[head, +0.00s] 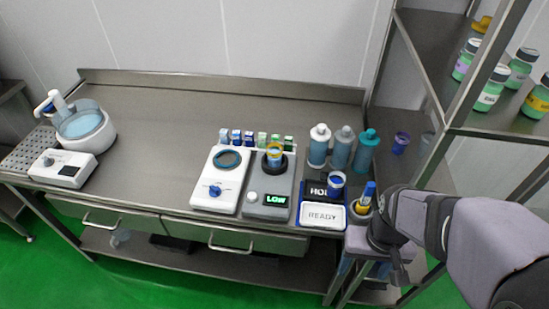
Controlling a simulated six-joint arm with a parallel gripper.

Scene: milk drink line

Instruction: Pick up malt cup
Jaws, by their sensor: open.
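No cup label is readable, so I cannot tell which one is the malt cup. A small yellow-and-blue cup (274,152) sits on the grey device with the "LOW" display. A small blue-and-white cup (336,181) stands on the dark pad with the lettered panel. A purple-blue cup (401,142) stands at the right, by the shelf rack. My gripper (397,264) is at the right front, below my dark wrist, apart from these cups. It is open, small in the view and partly hidden by my arm; I see nothing held in it.
The steel table (200,110) is clear across its left middle. A blue-topped item (368,192) is close to my wrist. The rack (455,110) holds lidded jars.

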